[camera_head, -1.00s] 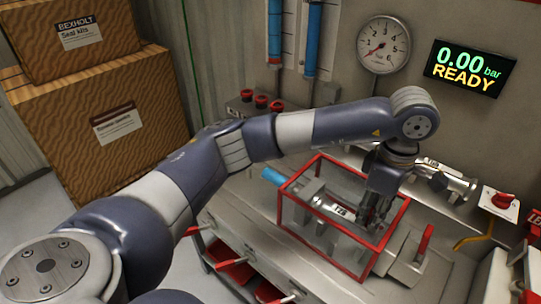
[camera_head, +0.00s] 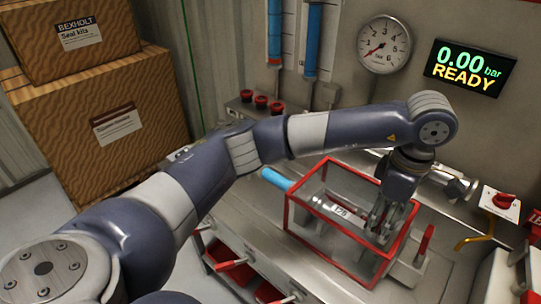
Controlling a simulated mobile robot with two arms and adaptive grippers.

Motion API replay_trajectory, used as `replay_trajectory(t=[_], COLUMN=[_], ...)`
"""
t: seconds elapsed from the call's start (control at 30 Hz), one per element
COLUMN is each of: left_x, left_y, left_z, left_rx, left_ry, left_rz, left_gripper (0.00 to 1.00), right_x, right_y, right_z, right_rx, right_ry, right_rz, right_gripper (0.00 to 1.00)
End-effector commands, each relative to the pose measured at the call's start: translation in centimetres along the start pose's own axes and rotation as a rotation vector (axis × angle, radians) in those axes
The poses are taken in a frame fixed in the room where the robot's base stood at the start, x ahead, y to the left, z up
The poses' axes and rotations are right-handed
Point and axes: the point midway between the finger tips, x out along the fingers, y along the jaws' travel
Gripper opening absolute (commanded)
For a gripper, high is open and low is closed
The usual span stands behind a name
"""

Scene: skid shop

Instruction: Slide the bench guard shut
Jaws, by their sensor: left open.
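The bench guard (camera_head: 330,238) is a clear box with a red frame, standing on the grey bench. Through its clear panels I see a metal cylinder (camera_head: 335,208) with a label; a light blue end (camera_head: 277,179) sticks out at the left. My left gripper (camera_head: 381,226) points down at the guard's right end, its fingers open and apparently empty. The fingers overlap the guard's frame in the picture; I cannot tell whether they touch it. My right gripper is not in view.
A red lever (camera_head: 425,240) stands close to the guard's right end. A pressure gauge (camera_head: 384,44) and a display (camera_head: 469,68) reading 0.00 bar READY are on the back panel. Red bins (camera_head: 232,262) sit below the bench front. Cardboard boxes (camera_head: 105,125) stand at left.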

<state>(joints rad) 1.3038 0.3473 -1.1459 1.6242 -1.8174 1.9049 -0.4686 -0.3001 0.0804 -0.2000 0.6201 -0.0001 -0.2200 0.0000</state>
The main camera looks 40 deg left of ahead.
Motion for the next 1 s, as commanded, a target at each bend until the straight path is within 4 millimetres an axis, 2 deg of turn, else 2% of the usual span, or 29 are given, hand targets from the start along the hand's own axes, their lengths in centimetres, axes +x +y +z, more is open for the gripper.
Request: replay_trajectory(t=[0.27, 1.0], left_x=[-0.9, -6.9], left_y=[0.0, 0.0], left_z=[0.0, 0.0], left_rx=[-0.001, -0.001], left_ry=[0.0, 0.0], left_rz=[0.001, 0.001], left_gripper=[0.5, 0.5], right_x=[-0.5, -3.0], right_y=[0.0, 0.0], right_z=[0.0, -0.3], right_rx=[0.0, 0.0], right_ry=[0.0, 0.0], right_rz=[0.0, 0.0], right_gripper=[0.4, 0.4])
